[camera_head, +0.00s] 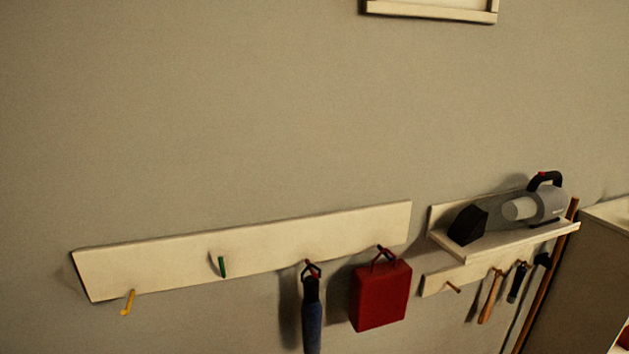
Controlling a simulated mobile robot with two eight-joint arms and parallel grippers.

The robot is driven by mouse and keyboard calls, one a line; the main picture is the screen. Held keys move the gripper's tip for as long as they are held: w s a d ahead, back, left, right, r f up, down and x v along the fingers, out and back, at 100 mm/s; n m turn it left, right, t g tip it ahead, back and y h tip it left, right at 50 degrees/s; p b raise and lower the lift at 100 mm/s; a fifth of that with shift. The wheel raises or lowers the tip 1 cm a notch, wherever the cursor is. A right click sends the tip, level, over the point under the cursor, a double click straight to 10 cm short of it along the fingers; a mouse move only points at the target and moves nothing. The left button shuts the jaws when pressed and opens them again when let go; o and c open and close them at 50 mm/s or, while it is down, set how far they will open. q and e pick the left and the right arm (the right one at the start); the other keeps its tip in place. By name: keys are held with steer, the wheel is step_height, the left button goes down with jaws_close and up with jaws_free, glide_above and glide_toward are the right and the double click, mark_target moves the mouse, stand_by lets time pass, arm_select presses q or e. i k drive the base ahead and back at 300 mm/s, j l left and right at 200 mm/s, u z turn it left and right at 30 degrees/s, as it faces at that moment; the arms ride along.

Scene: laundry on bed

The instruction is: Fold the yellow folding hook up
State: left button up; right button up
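The yellow folding hook (128,303) is at the left end of a long pale wall board (170,265), at its lower edge. It points down and outward from the board, with its tip below the board's edge. Nothing hangs on it. Neither of my grippers shows in the head view.
A green hook (222,266) sits on the same board, empty. A blue umbrella-like item (312,320) and a red bag (381,296) hang further right. A shelf (510,243) holds a handheld vacuum (538,206); tools hang below it. The wall around the yellow hook is clear.

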mark_target(124, 312)
steer(key=u, duration=1.25)
steer(key=i+l, duration=0.25)
steer(key=i+z, duration=0.05)
